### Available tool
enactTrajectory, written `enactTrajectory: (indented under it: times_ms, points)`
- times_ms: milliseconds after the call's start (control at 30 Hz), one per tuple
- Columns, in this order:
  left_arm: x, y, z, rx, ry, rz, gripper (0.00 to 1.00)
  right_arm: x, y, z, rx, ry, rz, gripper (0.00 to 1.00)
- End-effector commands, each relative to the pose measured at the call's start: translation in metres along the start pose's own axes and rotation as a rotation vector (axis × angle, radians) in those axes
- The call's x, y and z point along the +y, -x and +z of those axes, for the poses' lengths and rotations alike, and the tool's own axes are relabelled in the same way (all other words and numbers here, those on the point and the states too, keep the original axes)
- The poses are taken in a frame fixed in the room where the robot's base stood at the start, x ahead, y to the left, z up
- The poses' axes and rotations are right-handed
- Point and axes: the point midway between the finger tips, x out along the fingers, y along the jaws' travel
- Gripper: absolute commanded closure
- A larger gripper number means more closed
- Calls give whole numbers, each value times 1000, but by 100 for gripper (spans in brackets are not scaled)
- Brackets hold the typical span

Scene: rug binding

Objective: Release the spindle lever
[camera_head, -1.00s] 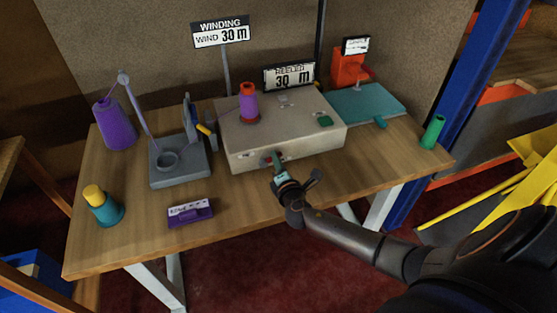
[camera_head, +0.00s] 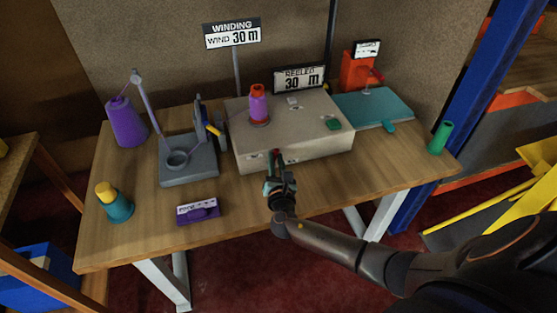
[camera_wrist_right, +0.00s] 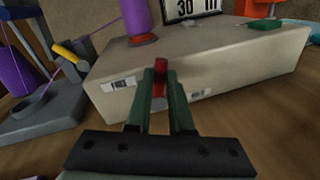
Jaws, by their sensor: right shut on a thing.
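The pale grey winding machine (camera_head: 295,135) stands on the wooden table, with a purple and red spool (camera_head: 258,105) upright on its top. The red spindle lever (camera_wrist_right: 160,78) sticks out from the machine's front face. My right gripper (camera_head: 277,165) is at that front face, its green fingers shut on the lever; the wrist view shows the lever between the two fingers (camera_wrist_right: 161,100). The fingers hide part of the lever and where it joins the machine. The display behind the spool (camera_head: 299,79) reads 30 m, and the winding sign (camera_head: 232,34) says wind 30 m. My left gripper is out of view.
A grey thread stand (camera_head: 188,162) with a purple cone (camera_head: 126,122) is at left. A yellow-topped teal spool (camera_head: 114,203) and a purple labelled block (camera_head: 199,210) lie nearer the front. A teal plate (camera_head: 373,108) and green spool (camera_head: 441,137) are at right. The front right tabletop is clear.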

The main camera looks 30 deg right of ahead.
Motion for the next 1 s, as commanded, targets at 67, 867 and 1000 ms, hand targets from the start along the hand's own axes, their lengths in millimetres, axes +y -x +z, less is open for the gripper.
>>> enactTrajectory:
  times_ms: [67,867,1000]
  points:
    - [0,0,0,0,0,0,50,2,0,0,-8,38,2,100]
    - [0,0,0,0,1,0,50,6,1,-1,-25,127,2,76]
    - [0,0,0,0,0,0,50,5,1,-1,-25,126,2,60]
